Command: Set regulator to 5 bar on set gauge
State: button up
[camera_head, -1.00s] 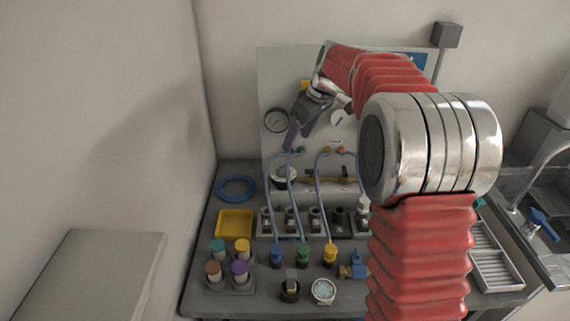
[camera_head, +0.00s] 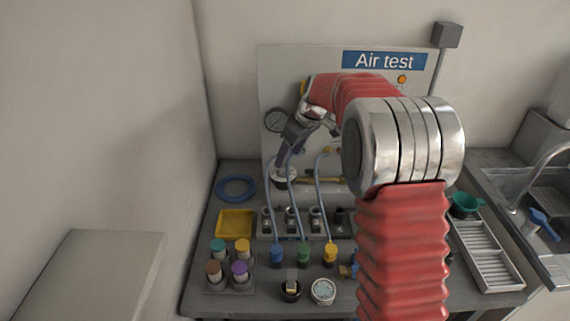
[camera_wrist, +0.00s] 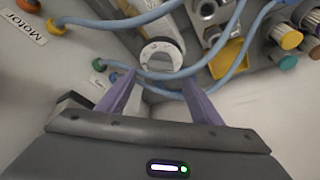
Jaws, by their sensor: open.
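A dark-rimmed gauge (camera_head: 276,119) hangs on the upright panel; its reading is too small to tell. Below it is a round white-faced part (camera_head: 284,178), perhaps the regulator, partly covered by my fingers. My gripper (camera_head: 281,163) is open at this part, its purple fingers pointing down. In the wrist view my gripper (camera_wrist: 160,82) is open, with a round white-ringed part (camera_wrist: 161,57) just beyond and between the fingertips. I see no grip on it. A blue hose (camera_wrist: 150,74) crosses in front of that part, near the fingertips. No label marks the set gauge.
A yellow tray (camera_head: 235,223), blue ring (camera_head: 236,187), capped cylinders (camera_head: 228,268) and a loose round dial (camera_head: 323,291) lie on the bench. A sink is at right.

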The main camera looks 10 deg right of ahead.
aim_at(285, 167)
jog(key=shift+x, duration=2.7)
jog(key=c, duration=1.1)
